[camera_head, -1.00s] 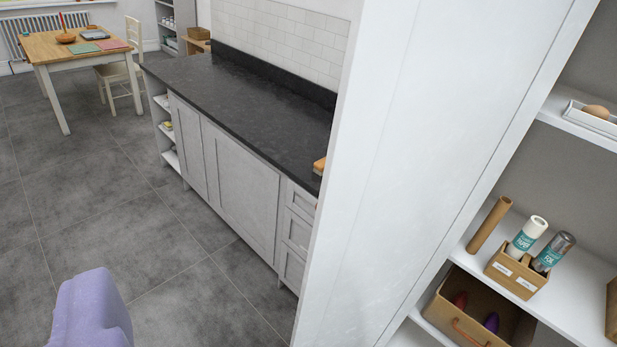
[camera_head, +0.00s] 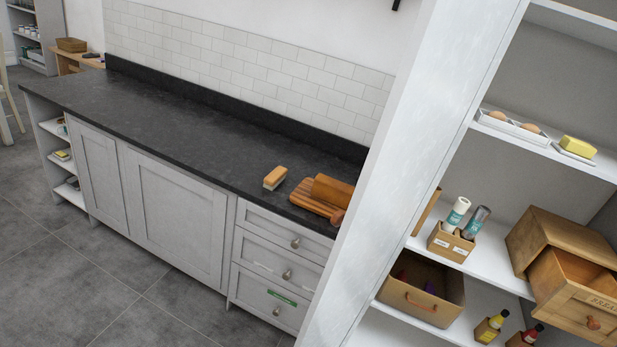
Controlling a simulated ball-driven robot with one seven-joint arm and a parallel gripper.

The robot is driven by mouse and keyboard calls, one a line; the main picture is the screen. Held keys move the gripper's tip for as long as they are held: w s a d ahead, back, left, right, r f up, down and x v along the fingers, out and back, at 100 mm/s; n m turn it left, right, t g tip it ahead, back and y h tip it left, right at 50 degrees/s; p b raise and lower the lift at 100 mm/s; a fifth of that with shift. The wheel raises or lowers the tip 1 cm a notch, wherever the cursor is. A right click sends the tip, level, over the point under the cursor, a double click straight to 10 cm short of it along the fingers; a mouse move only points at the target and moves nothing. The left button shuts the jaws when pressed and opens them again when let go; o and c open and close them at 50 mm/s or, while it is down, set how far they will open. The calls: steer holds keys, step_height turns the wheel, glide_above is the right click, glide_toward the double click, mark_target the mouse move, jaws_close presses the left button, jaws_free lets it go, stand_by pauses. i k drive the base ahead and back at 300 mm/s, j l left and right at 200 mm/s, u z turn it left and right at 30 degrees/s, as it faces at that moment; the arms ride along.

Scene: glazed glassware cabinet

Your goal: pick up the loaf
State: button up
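A brown loaf-shaped object (camera_head: 332,190), which looks like the loaf, lies on a slatted wooden board (camera_head: 308,198) on the dark worktop. The board is near the worktop's right end, and the white cabinet side panel partly hides its right part. A small reddish-brown rounded thing (camera_head: 338,216) shows at the board's front edge; I cannot tell what it is. My gripper is not in view.
A tan and white block (camera_head: 275,177) lies left of the board. The tall white side panel (camera_head: 405,150) stands between worktop and open shelves. The shelves hold a wooden bread box (camera_head: 562,245) with its drawer open, eggs and bottles. The worktop's left (camera_head: 150,110) is clear.

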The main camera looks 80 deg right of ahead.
mark_target(337, 193)
steer(key=i+z, duration=0.2)
steer(key=z, duration=0.15)
steer(key=i+j+z, duration=0.1)
steer(key=z, duration=0.25)
steer(key=i+j+z, duration=0.15)
steer(key=i+z, duration=0.25)
steer(key=i+j+z, duration=0.1)
steer(key=z, duration=0.3)
steer(key=i+j+z, duration=0.2)
steer(key=z, duration=0.25)
steer(key=i+j+z, duration=0.15)
steer(key=z, duration=0.25)
steer(key=i+j+z, duration=0.1)
steer(key=j+z, duration=0.2)
steer(key=z, duration=0.15)
steer(key=j+z, duration=0.4)
steer(key=i+j+u, duration=0.1)
steer(key=i+j, duration=0.25)
steer(key=i, duration=0.15)
steer(key=i+j+u, duration=0.15)
steer(key=i+j, duration=0.15)
steer(key=i, duration=0.2)
steer(key=i+l+u, duration=0.1)
steer(key=i, duration=0.35)
steer(key=i+l+u, duration=0.1)
steer(key=i+l, duration=0.3)
steer(key=i, duration=0.05)
